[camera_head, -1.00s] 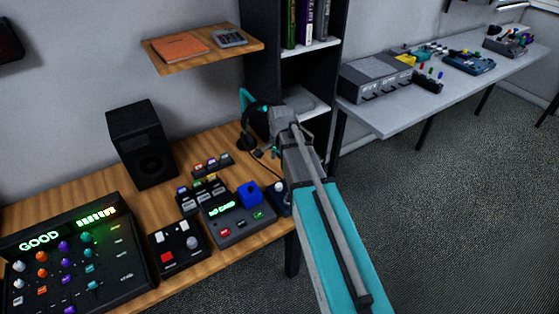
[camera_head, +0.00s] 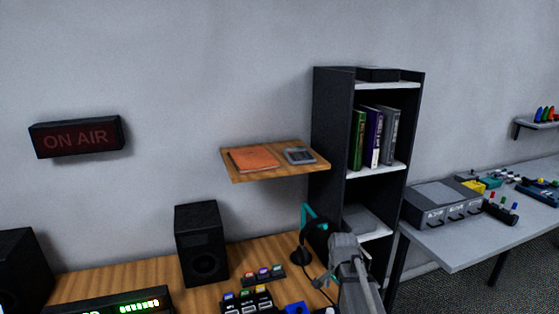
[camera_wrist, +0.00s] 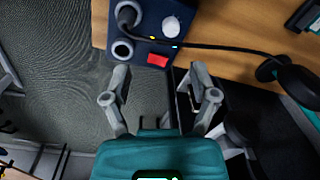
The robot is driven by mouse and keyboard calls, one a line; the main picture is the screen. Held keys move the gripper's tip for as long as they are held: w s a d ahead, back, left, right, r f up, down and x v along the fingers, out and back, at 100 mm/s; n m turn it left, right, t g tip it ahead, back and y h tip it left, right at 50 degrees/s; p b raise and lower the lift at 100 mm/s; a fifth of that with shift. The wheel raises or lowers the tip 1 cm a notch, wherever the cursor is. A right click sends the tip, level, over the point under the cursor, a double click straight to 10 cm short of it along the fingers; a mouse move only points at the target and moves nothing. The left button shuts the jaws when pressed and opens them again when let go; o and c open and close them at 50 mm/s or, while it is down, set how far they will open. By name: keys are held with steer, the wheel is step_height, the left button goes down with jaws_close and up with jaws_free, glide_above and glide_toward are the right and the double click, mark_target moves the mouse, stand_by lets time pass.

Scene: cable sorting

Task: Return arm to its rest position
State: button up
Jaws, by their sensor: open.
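My gripper (camera_wrist: 160,75) is open in the wrist view, its two grey fingers spread with nothing between them. Just beyond the fingertips is a dark blue box (camera_wrist: 145,50) with a white knob, a red button and round sockets. A black plug (camera_wrist: 128,14) sits in one socket. A black cable (camera_wrist: 225,47) runs from the box area across the wooden desk (camera_wrist: 230,65). In the head view my grey arm (camera_head: 352,270) reaches up over the desk's right end, and the fingers cannot be made out.
A headphone stand with teal-trimmed headphones (camera_head: 311,235) stands close left of my arm. Behind are a dark bookshelf (camera_head: 333,140) and a wooden wall shelf (camera_head: 243,175). A speaker (camera_head: 202,245) and small control boxes (camera_head: 248,299) occupy the desk. A grey table (camera_head: 450,250) is at right.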

steer(key=s+a+n, duration=0.1)
steer(key=s+n, duration=0.9)
steer(key=s, duration=0.3)
steer(key=shift+a, duration=0.25)
